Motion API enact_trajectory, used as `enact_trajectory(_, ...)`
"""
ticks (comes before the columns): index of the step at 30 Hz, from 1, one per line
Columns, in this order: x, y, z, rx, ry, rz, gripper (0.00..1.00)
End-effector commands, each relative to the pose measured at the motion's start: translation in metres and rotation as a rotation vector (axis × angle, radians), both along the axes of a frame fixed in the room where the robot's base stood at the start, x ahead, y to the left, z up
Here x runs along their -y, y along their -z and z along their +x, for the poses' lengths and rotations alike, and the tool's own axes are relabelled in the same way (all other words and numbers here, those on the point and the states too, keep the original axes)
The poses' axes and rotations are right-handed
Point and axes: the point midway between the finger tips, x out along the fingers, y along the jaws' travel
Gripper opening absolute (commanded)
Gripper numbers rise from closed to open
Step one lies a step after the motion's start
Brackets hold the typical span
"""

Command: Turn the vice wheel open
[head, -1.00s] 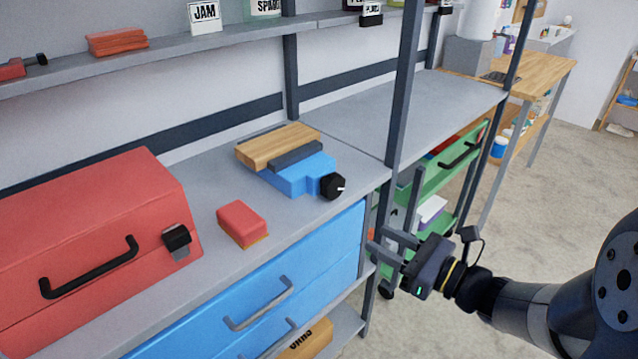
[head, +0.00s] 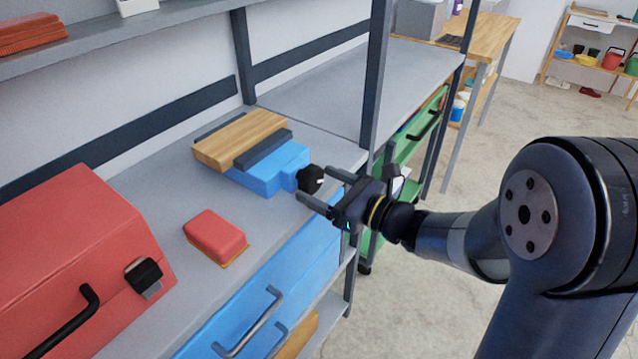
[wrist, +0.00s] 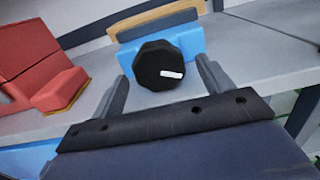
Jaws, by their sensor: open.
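The blue vice (head: 262,176) stands on the grey bench with a wooden block (head: 240,138) between its dark jaws. Its black wheel (head: 311,179) faces the bench's front edge and bears a white mark. In the wrist view the wheel (wrist: 160,66) is many-sided, and the white mark points right. My gripper (head: 315,184) is open, its fingers reaching toward the wheel from the front right. In the wrist view my gripper (wrist: 163,88) has one finger on each side of the wheel, with gaps showing. Whether the fingertips are level with the wheel is hard to tell.
A red sponge-like block (head: 215,236) lies on the bench left of the vice. A red toolbox (head: 75,250) stands farther left. A grey shelf post (head: 376,75) rises just behind and right of the wheel. A blue drawer unit (head: 265,290) is below the bench.

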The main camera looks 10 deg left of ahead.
Motion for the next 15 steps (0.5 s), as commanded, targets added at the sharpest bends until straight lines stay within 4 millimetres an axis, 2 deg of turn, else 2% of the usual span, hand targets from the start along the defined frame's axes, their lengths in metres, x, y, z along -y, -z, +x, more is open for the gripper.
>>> enact_trajectory(4,-0.0094,0.0,0.0035,0.0,0.0,0.0,0.75)
enact_trajectory(13,-0.0111,-0.0002,0.0044,0.0,0.0,0.0,0.75)
enact_trajectory(15,-0.011,-0.0002,0.0043,0.0,0.0,0.0,0.7)
